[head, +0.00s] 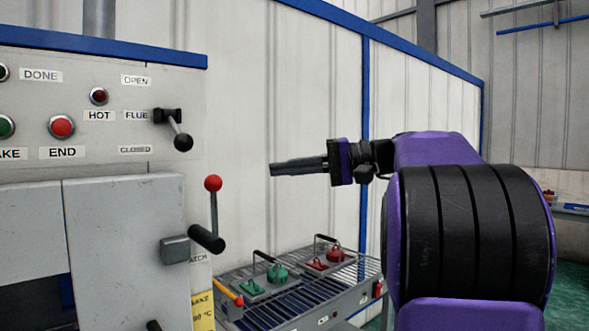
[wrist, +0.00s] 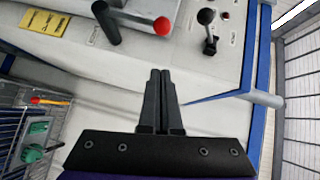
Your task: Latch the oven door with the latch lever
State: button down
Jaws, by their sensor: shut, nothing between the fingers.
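The latch lever (head: 212,215) is on the oven's right front edge, with a black pivot and a red ball on top. It stands upright in the head view. The latch lever also shows at the top of the wrist view (wrist: 135,18), with its red ball toward the right. The oven door (head: 125,240) is the pale panel left of the lever's grey block (head: 175,250). My gripper (head: 272,170) is shut and empty, in the air to the right of the lever and a little above its ball, pointing left. In the wrist view its fingers (wrist: 160,75) are together, apart from the lever.
The flue lever (head: 175,130) with a black ball is above on the panel, near the red END button (head: 61,126). A wire rack (head: 300,290) below holds green (head: 277,273) and red (head: 333,253) parts. The air between gripper and lever is clear.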

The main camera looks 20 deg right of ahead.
jog(key=w+a+f, duration=0.1)
jog(key=a, duration=0.7)
jog(key=shift+w+f, duration=0.15)
jog(key=shift+f, duration=0.05)
jog(key=shift+a, duration=0.1)
